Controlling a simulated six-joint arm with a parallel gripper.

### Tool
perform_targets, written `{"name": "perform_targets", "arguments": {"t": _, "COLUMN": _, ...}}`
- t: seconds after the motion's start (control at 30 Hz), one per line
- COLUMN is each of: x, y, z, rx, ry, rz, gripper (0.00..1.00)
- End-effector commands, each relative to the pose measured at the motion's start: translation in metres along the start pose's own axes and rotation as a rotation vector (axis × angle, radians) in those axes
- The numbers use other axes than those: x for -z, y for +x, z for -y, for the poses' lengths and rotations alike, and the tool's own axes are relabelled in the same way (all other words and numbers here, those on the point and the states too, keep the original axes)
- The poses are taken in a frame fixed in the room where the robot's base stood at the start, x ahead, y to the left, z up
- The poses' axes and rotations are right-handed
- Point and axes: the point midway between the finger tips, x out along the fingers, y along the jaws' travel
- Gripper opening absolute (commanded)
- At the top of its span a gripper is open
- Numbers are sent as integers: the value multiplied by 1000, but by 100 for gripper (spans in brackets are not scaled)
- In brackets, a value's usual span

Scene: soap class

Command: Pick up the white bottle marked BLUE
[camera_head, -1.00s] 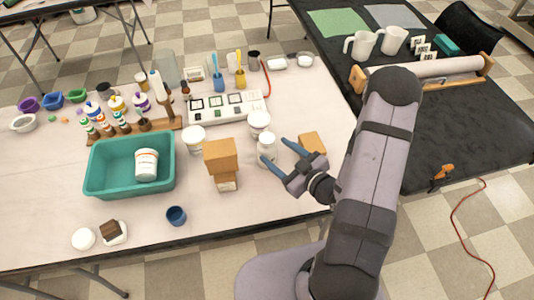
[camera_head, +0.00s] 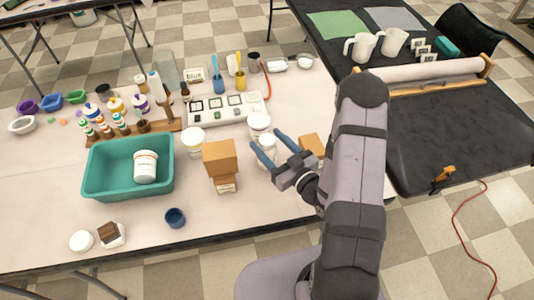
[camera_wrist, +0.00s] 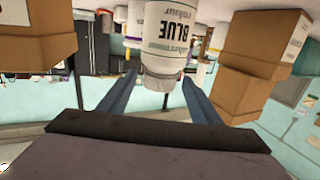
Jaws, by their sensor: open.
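The white bottle marked BLUE (camera_wrist: 165,38) stands straight ahead in the wrist view, its lettering upside down there. In the head view the white bottle (camera_head: 268,143) is partly hidden by my gripper (camera_head: 266,141). My gripper is open, its two blue fingers pointing at the bottle.
A brown box stack (camera_head: 220,160) stands left of the bottle and a brown box (camera_head: 312,144) stands right of it. Other white tubs (camera_head: 259,125) (camera_head: 193,140) stand close by. A teal bin (camera_head: 92,180) holds another white tub (camera_head: 145,166). The front table area is mostly clear.

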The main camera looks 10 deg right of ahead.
Motion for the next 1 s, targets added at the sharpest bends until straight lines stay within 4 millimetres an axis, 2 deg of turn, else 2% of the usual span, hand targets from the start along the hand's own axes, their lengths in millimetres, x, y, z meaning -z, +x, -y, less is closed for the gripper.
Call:
{"name": "perform_targets", "arguments": {"t": 0.43, "x": 2, "y": 45, "z": 0, "rx": 4, "ry": -3, "rz": 0, "gripper": 58}}
{"name": "perform_targets", "arguments": {"t": 0.77, "x": 0, "y": 52, "z": -1, "rx": 0, "ry": -1, "rz": 1, "gripper": 58}}
{"name": "perform_targets", "arguments": {"t": 0.87, "x": 0, "y": 52, "z": -1, "rx": 0, "ry": -1, "rz": 1, "gripper": 39}}
{"name": "perform_targets", "arguments": {"t": 1.0, "x": 0, "y": 51, "z": -1, "rx": 0, "ry": -1, "rz": 1, "gripper": 6}}
